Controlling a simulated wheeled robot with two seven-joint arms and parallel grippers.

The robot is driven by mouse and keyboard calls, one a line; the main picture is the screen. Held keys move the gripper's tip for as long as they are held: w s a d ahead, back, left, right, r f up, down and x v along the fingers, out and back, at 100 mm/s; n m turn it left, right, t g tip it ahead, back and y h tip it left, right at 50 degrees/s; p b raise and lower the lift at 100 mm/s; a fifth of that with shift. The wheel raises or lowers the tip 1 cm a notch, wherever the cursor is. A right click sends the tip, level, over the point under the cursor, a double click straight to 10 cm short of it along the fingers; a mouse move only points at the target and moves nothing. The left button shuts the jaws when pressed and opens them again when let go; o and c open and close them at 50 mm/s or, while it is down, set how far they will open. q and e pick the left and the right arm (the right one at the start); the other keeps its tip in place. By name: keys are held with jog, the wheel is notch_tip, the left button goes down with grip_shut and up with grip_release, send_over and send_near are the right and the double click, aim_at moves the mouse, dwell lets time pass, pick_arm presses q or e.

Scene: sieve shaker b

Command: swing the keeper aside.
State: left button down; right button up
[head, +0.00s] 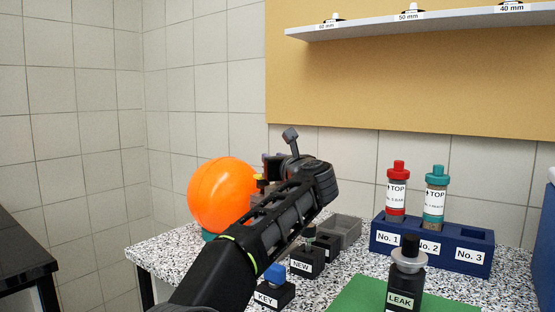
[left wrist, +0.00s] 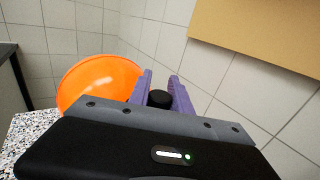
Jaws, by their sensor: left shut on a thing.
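My left gripper (left wrist: 160,78) has its two purple fingers on either side of a black round knob (left wrist: 160,98) and is shut on it. Whether this knob belongs to the keeper I cannot tell. In the head view my left arm reaches in from the bottom and its wrist hides the fingers and most of what they hold. My right gripper is not in view.
On the speckled table (head: 165,258) stand a KEY block (head: 266,299), a NEW block (head: 300,266), a grey tray (head: 348,226) and a LEAK bottle (head: 402,299) on a green mat (head: 350,300). A blue rack (head: 430,249) holds two capped bottles. A shelf (head: 440,22) hangs above.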

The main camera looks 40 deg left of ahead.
pick_arm(q)
jog(key=n+g+p, duration=0.1)
jog(key=n+g+y+p, duration=0.1)
jog(key=g, duration=0.1)
jog(key=n+g+y+p, duration=0.1)
jog(key=shift+s+a+r+g+p, duration=0.15)
jog(key=shift+s+r+g+p, duration=0.15)
jog(key=shift+p, duration=0.05)
jog(key=shift+s+a+f+n+g+y+p, duration=0.1)
jog(key=shift+s+f+n+g+y+p, duration=0.1)
jog(key=shift+n+g+p, duration=0.2)
jog(key=shift+s+f+n+g+y+p, duration=0.1)
jog(key=shift+n+g+y+p, duration=0.15)
jog(key=shift+g+p, duration=0.2)
jog(key=c, duration=1.2)
grip_release()
jog(key=shift+w, duration=0.1)
jog(key=b+v, duration=0.3)
jog(key=v, duration=0.4)
jog(key=shift+d, duration=0.4)
